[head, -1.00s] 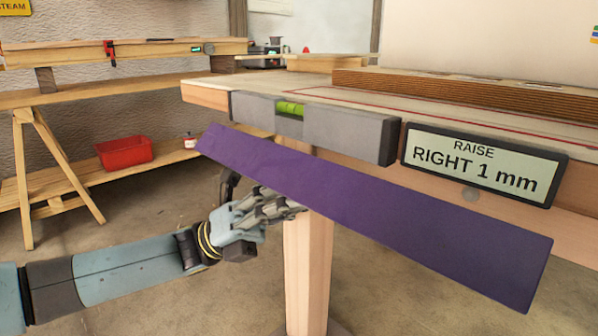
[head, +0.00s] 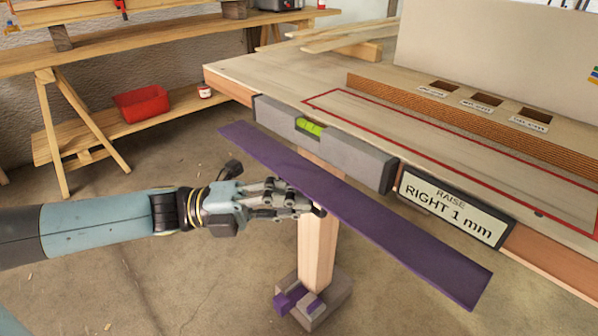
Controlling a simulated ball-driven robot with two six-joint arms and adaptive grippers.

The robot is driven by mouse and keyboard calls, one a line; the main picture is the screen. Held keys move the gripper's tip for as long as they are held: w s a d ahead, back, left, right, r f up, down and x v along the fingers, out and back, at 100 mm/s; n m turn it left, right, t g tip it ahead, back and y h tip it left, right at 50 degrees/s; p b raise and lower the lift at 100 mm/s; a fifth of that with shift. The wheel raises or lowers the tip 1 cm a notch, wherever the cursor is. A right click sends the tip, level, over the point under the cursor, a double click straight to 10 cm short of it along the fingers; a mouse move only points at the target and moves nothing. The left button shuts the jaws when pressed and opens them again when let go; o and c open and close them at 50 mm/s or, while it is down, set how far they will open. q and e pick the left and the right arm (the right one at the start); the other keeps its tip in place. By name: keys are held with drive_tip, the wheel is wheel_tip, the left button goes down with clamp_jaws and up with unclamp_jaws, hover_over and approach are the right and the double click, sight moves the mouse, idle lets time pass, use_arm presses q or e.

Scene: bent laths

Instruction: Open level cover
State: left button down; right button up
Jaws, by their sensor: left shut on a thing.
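The long purple level cover (head: 405,238) runs slantwise below and in front of the grey level (head: 350,153) at the bench's front edge. The level's green vial (head: 310,127) is uncovered and visible. My left gripper (head: 312,207) is shut on the cover near its middle, at the lower edge. The cover looks nearly flat, seen thin from above, with a gap between it and the level. Whether a hinge joins them cannot be seen. My right gripper is not in view.
The bench top (head: 290,75) has a red-outlined area and a slotted block (head: 440,105). A wooden leg (head: 317,245) stands below the cover. A red bin (head: 143,103) is on the left shelf.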

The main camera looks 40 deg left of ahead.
sight(291, 182)
use_arm(q)
drive_tip(key=r+n+g+y+p, duration=0.1)
drive_tip(key=p, duration=0.2)
drive_tip(key=r+n+g+y+p, duration=0.1)
drive_tip(key=n+p, duration=0.1)
drive_tip(key=p, duration=0.2)
drive_tip(key=r+n+g+y+p, duration=0.1)
drive_tip(key=p, duration=0.2)
drive_tip(key=shift+s+r, duration=0.35)
drive_tip(key=shift+n+g+y+p, duration=0.3)
drive_tip(key=shift+n+g+p, duration=0.25)
drive_tip(key=shift+p, duration=0.75)
drive_tip(key=c, duration=1.7)
unclamp_jaws()
drive_tip(key=v, duration=1.2)
